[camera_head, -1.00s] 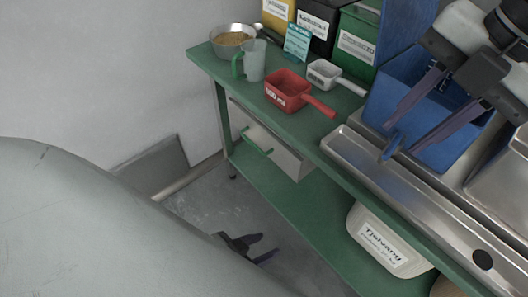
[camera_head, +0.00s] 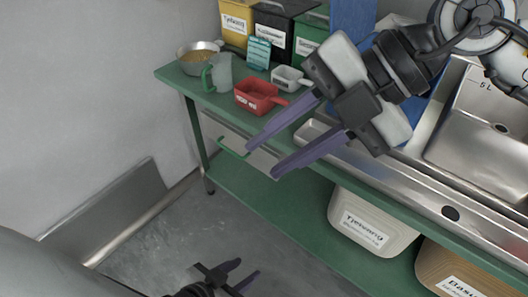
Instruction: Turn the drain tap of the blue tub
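The blue tub (camera_head: 416,106) is mostly hidden behind my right gripper and arm, with a blue strip showing right of the gripper. Its drain tap is not visible in the head view. My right gripper (camera_head: 263,161) is open, with its two purple fingers apart and pointing down-left. They appear in front of the counter's front edge and the drawer, left of the tub, and nothing shows between them. My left gripper (camera_head: 248,268) is low over the floor at the bottom of the view, its fingers apart and empty.
The green counter (camera_head: 180,78) carries a red scoop (camera_head: 256,95), a white scoop (camera_head: 288,77), a jug (camera_head: 220,72) and a metal bowl (camera_head: 195,62). A steel sink (camera_head: 480,150) is at right. Labelled bins (camera_head: 365,222) stand on the lower shelf. Floor at lower left is clear.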

